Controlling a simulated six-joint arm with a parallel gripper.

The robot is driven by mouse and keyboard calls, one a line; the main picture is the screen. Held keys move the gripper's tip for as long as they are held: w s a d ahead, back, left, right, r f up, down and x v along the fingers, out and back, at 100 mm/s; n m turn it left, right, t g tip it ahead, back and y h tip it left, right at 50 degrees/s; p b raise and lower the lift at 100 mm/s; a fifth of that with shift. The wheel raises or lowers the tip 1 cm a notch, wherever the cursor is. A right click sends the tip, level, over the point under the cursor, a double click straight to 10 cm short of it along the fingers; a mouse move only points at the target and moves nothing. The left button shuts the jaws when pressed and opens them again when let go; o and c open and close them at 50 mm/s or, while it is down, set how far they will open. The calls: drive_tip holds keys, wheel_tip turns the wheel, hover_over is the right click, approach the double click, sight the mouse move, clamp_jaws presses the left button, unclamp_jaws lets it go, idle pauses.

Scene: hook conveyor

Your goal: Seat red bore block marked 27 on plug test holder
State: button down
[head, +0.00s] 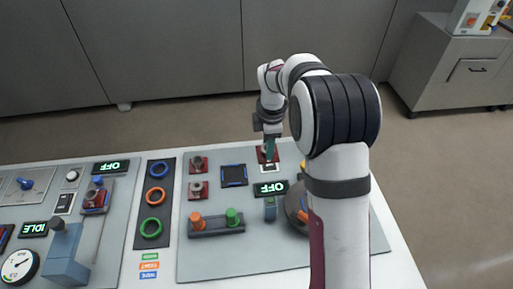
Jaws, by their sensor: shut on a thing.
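My gripper (269,146) points down over the back right of the grey work mat. It is shut on a small red block (262,157), mostly hidden by the fingers. Its number cannot be read. A small white-edged label or plate (268,168) lies just in front of it. Two more red blocks with grey round tops, one behind (198,163) and one in front (198,190), sit to the left. A dark square frame with blue edges (233,175) lies between them and my gripper. I cannot tell which fixture is the plug test holder, nor whether the held block touches anything below.
A grey rack (216,226) holds an orange and a green plug. A display reading OFF (270,188), a small blue-grey block (270,209) and a round dark fixture (297,206) stand right of it. A dark strip (154,203) with coloured rings lies left.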

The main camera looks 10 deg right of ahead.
drive_tip(key=shift+g, duration=0.6)
drive_tip(key=w+a+f, duration=0.1)
drive_tip(key=a+f, duration=0.1)
drive_tip(key=a, duration=0.1)
drive_tip(key=a+f, duration=0.3)
drive_tip(key=w+a+f, duration=0.1)
drive_tip(key=a+f, duration=0.2)
drive_tip(key=a, duration=0.1)
drive_tip(key=shift+w+f, duration=0.25)
drive_tip(key=shift+w, duration=0.1)
drive_tip(key=shift+f, duration=0.45)
drive_tip(key=shift+f, duration=0.65)
idle(0.4)
idle(0.5)
unclamp_jaws()
wheel_tip(320, 180, up, 7)
idle(1.0)
